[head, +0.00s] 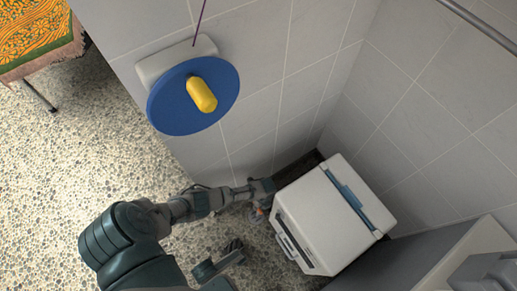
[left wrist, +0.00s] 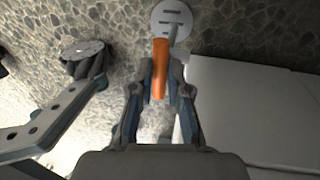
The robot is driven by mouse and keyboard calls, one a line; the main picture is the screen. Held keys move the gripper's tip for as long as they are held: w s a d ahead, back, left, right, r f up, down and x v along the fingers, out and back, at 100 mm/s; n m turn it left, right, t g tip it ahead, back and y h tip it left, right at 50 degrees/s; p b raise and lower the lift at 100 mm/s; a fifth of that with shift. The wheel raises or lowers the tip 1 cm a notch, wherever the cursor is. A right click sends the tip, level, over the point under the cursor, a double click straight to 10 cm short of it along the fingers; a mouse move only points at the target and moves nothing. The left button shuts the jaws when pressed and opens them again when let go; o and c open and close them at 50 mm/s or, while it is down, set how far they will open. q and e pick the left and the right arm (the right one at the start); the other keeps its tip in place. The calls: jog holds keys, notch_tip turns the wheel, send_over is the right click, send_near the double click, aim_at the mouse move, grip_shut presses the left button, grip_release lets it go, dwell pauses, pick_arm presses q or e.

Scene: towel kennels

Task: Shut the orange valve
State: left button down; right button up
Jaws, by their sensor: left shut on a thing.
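The orange valve handle (left wrist: 160,68) is a short bar in the left wrist view. It stands between the fingers of my left gripper (left wrist: 160,75), which is shut on it. A round pale plate with dark slots (left wrist: 172,18) is just beyond the handle. In the head view my left gripper (head: 262,189) is low by the wall, beside the white box. Only a small orange bit (head: 260,211) shows below it there; the rest of the valve is hidden.
A white box with a blue-grey strip (head: 322,222) stands close to the right of my left gripper. A blue disc with a yellow knob (head: 166,111) is on the tiled wall above. A patterned cloth (head: 40,35) hangs at upper left. The pebbled floor (head: 60,165) at left is clear.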

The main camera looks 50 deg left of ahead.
pick_arm(q)
jog(key=shift+w+a, duration=0.1)
jog(key=shift+a, duration=0.15)
jog(key=c, duration=1.3)
grip_release()
jog(key=shift+o, duration=0.8)
jog(key=shift+d, duration=0.1)
jog(key=shift+r, duration=0.25)
notch_tip(320, 180, up, 7)
jog(key=w, duration=0.1)
jog(key=shift+w+f, duration=0.15)
jog(key=shift+w, duration=0.05)
